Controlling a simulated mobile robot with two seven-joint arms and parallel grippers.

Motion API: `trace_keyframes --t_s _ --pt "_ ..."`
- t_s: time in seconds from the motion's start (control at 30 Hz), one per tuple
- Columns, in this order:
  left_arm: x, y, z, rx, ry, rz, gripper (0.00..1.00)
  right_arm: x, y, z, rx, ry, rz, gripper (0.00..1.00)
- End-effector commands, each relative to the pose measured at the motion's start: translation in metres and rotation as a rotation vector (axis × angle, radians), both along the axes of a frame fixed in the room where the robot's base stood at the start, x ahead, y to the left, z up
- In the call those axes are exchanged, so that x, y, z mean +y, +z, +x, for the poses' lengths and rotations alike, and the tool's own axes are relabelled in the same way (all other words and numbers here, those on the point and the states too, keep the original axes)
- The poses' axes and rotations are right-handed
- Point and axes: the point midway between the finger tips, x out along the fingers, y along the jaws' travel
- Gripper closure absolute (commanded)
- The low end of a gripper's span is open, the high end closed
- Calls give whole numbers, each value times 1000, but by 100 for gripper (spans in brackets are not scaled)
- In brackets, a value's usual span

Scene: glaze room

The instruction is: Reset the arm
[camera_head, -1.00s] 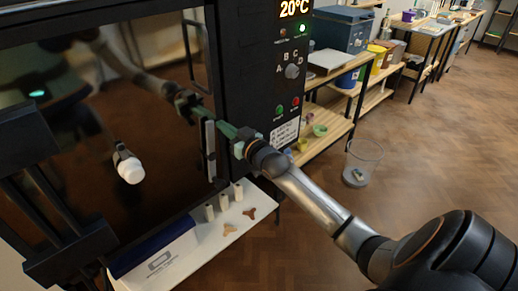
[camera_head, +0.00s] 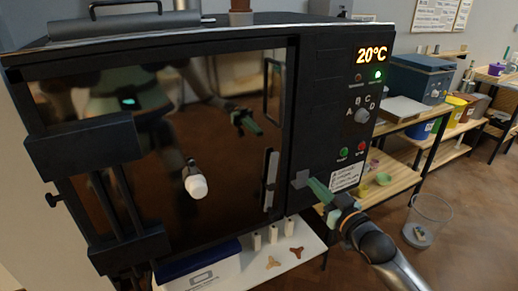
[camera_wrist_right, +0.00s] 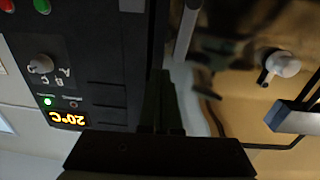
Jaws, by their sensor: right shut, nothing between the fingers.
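My right gripper (camera_head: 310,184) is shut and empty, with green fingers pointing left at the lower edge of the black kiln's control panel. It is to the right of the vertical door handle (camera_head: 270,180) and apart from it. In the right wrist view my shut fingers (camera_wrist_right: 160,98) show dark against the kiln front. The kiln door (camera_head: 225,130) is shut, and its dark glass mirrors my arm. The panel display (camera_head: 371,54) reads 20°C, with a knob (camera_head: 362,115) below it. My left gripper is not in view.
A white shelf (camera_head: 228,268) below the door holds small white posts (camera_head: 273,234), tripod-shaped pieces (camera_head: 296,252) and a blue-white box. A clear bin (camera_head: 428,220) stands on the floor at right. Wooden shelving (camera_head: 395,183) stands behind my right forearm.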

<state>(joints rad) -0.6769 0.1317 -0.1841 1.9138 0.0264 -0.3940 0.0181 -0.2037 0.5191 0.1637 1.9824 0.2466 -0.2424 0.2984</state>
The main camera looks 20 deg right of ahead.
Motion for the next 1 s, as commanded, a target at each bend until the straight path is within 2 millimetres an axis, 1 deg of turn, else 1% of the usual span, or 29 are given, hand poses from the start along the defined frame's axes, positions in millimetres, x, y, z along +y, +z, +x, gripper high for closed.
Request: trace_keyframes --t_s 0.1,0.17,0.23,0.27,0.33,0.37,0.4,0.47,0.5,0.57,0.6,0.7,0.8,0.83,0.9,1.0 --pt "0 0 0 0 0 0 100 0 0 0 1 0 0 100" --pt "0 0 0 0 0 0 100 2 -6 -2 12 1 1 100" --pt "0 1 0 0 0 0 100 9 -22 -6 48 5 2 100" --pt "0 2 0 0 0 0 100 13 -33 -10 72 8 1 100" --pt "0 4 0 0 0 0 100 28 -66 -23 144 19 -1 100" --pt "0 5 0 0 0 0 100 37 -83 -30 182 26 -1 100" --pt "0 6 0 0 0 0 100 49 -107 -43 237 36 -3 100" --pt "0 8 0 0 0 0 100 70 -143 -65 322 55 -6 100" --pt "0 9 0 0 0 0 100 85 -165 -81 378 70 -10 100" --pt "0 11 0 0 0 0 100 108 -194 -107 459 94 -14 100" --pt "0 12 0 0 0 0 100 123 -211 -124 507 110 -14 100" --pt "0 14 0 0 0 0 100 156 -244 -165 612 151 -19 100" --pt "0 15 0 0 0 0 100 182 -264 -197 686 185 -21 100" --pt "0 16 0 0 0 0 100 188 -268 -204 703 192 -21 100" --pt "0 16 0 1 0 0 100 198 -274 -216 728 206 -23 100" --pt "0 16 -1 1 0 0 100 204 -277 -223 744 215 -25 100"
